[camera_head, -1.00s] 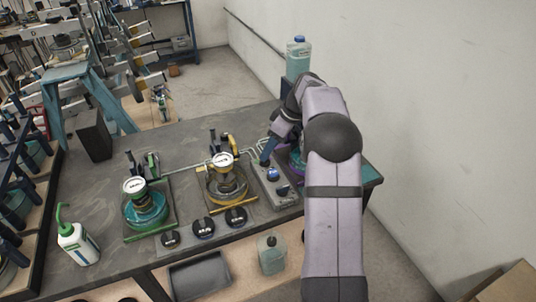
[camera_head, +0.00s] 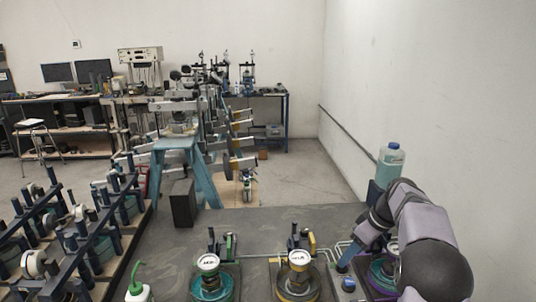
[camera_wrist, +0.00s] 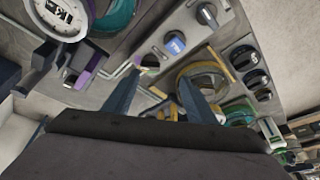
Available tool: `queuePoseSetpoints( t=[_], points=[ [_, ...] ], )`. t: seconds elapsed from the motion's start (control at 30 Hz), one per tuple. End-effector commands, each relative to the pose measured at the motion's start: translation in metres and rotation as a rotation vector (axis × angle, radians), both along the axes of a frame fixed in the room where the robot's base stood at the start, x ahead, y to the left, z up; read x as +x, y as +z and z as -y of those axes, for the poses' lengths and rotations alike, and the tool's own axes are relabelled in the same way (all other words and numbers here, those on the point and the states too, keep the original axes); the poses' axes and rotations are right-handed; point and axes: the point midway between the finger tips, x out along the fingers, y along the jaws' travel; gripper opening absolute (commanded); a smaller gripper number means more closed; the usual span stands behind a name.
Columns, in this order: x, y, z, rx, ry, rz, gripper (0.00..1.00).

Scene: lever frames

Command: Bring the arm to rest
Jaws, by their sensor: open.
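My arm reaches over the right end of a dark workbench (camera_head: 240,228). My gripper (camera_head: 347,257) points down above the bench, beside the rightmost gauge station. The wrist view shows my gripper (camera_wrist: 156,88) with its two dark fingers spread apart and nothing held between them. Beyond the fingers are a blue-capped knob (camera_wrist: 175,43), a yellow ring (camera_wrist: 203,82) and a white dial gauge (camera_wrist: 60,14) with a teal ring. How far the fingertips are from the bench fittings I cannot tell.
Gauge stations with a teal base (camera_head: 211,286) and an amber base (camera_head: 298,287) stand left of my gripper. A clear bottle of bluish liquid (camera_head: 390,160) stands behind my arm, near the right wall (camera_head: 440,110). A black box (camera_head: 183,203) and blue stand (camera_head: 205,175) are farther back.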

Motion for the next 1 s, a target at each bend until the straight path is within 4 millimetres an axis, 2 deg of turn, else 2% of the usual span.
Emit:
queuePoseSetpoints(
  t=[0.17,0.27,0.5,0.7,0.8,0.9,1.0],
  points=[
    [-0.036,-0.007,-0.038,-0.005,-0.105,-0.087,0.52],
    [-0.067,-0.015,-0.062,-0.015,-0.186,-0.143,0.52],
    [-0.156,-0.039,-0.109,-0.062,-0.375,-0.252,0.52],
    [-0.234,-0.063,-0.132,-0.106,-0.509,-0.306,0.52],
    [-0.265,-0.073,-0.137,-0.123,-0.558,-0.323,0.52],
    [-0.287,-0.081,-0.14,-0.135,-0.594,-0.331,0.52],
    [-0.301,-0.086,-0.141,-0.143,-0.617,-0.336,0.52]
  ],
)
